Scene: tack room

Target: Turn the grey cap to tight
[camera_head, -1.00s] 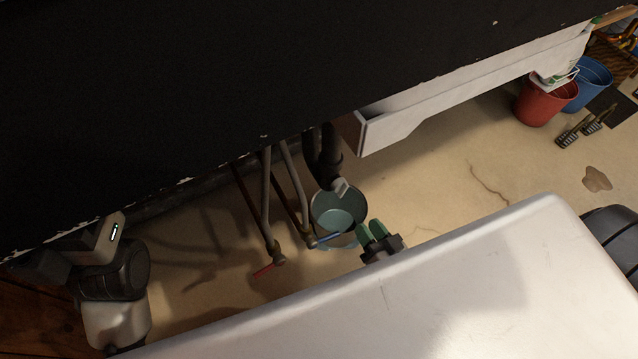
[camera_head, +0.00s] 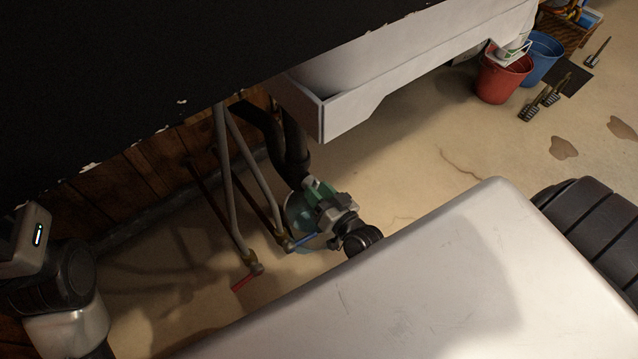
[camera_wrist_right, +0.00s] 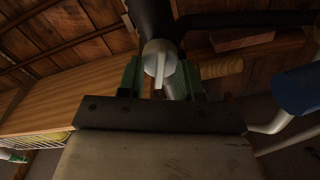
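The grey cap (camera_wrist_right: 158,55) is a round disc with a raised grip bar, on the end of the black drain pipe (camera_wrist_right: 152,18). In the wrist view the bar stands roughly upright. In the head view the cap (camera_head: 311,182) is small and partly hidden by my right gripper (camera_head: 319,191). In the wrist view the green fingers of my right gripper (camera_wrist_right: 161,78) are apart, one on each side of the cap, with a gap visible beside the bar. I cannot tell how far the tips are from the cap. My left gripper is out of view.
A bucket (camera_head: 298,211) stands below the pipe, partly hidden. Grey pipes with a red-handled valve (camera_head: 246,280) and a blue-handled valve (camera_head: 300,243) are to the left. The white basin (camera_head: 345,115) overhangs above. Red (camera_head: 502,80) and blue (camera_head: 541,58) buckets stand far right.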

